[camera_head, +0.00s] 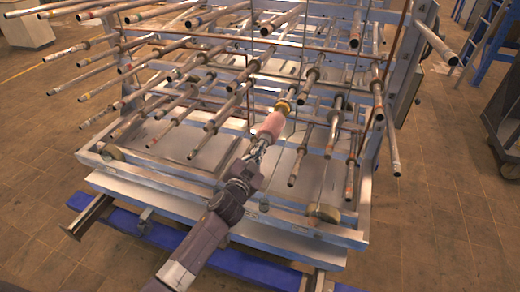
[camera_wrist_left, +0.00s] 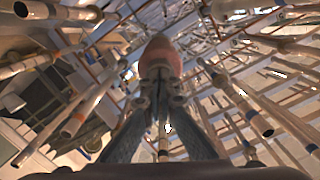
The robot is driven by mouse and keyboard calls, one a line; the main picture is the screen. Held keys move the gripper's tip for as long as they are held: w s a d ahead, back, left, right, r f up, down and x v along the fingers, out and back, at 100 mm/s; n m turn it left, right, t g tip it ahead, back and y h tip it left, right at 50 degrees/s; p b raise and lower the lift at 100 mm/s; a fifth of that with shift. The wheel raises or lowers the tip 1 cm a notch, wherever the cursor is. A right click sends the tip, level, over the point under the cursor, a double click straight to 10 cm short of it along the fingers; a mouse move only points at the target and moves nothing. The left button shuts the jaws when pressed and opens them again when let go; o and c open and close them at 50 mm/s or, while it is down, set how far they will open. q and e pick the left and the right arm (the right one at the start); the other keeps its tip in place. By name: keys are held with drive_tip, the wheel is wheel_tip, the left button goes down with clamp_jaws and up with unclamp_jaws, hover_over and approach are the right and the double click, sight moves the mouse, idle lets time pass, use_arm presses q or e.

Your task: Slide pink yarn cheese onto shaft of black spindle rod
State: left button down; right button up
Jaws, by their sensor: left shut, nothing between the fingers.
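The pink yarn cheese (camera_head: 271,125) is a small cylinder near the middle of the rack in the head view. It lines up with a dark spindle rod (camera_head: 294,90) that has a yellowish ring (camera_head: 284,105) just beyond the cheese, and it appears to sit around that rod. My left gripper (camera_head: 259,148) is shut and empty at the near end of the cheese; I cannot tell whether they touch. In the left wrist view the cheese (camera_wrist_left: 160,52) shows straight ahead of the shut fingers (camera_wrist_left: 162,92), which hide part of it. My right gripper is not in view.
Several other rods stick out of the rack around my left arm, such as one below right (camera_head: 298,167) and one at left (camera_head: 212,125). The metal rack base (camera_head: 215,205) has a blue beam (camera_head: 150,230) in front. Tiled floor (camera_head: 440,220) is open at right.

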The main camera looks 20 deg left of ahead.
use_arm(q)
drive_tip(key=shift+w+r, duration=0.1)
drive_tip(key=shift+r, duration=0.2)
